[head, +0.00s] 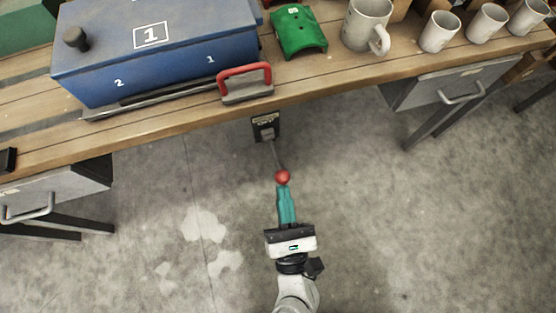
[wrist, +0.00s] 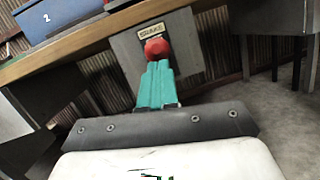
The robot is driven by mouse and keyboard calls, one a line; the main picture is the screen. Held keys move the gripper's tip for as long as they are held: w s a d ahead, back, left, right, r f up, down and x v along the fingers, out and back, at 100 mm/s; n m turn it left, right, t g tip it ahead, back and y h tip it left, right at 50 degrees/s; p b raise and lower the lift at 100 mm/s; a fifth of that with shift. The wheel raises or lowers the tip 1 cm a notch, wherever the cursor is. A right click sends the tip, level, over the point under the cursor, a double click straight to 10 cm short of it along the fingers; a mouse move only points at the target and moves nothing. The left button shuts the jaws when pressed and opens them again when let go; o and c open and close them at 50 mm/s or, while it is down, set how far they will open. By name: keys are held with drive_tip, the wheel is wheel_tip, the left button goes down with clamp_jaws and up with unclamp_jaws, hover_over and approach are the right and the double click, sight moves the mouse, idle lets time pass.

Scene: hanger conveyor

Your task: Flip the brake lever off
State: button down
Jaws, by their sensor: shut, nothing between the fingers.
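The brake lever has a red ball knob (head: 282,177) on a thin grey rod that runs up to a dark box under the front edge of the bench. The knob also shows in the wrist view (wrist: 156,48), just below a plate (wrist: 152,31) reading "BRAKE". My gripper (head: 284,188) has teal fingers, closed together, with their tips right at the knob. In the wrist view the fingers (wrist: 155,66) cover the lower part of the knob and hide the rod. I cannot tell whether the tips touch the knob.
The wooden bench (head: 170,135) runs above the lever. On it stand a blue box (head: 180,65) marked 1, a red-handled clamp-like piece (head: 245,83), a green part (head: 299,32) and several white mugs (head: 367,25). Drawers (head: 450,84) hang at both sides. The concrete floor around my arm is clear.

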sight(282, 181)
drive_tip(key=shift+w+r+g+p, duration=0.2)
drive_tip(key=shift+r+g+p, duration=1.05)
drive_tip(key=shift+p, duration=1.45)
drive_tip(key=r+p, duration=0.1)
drive_tip(key=p, duration=0.1)
drive_tip(key=shift+w+r+p, duration=0.1)
drive_tip(key=shift+w+p, duration=0.05)
drive_tip(key=shift+p, duration=0.2)
drive_tip(key=shift+w+a+r, duration=0.1)
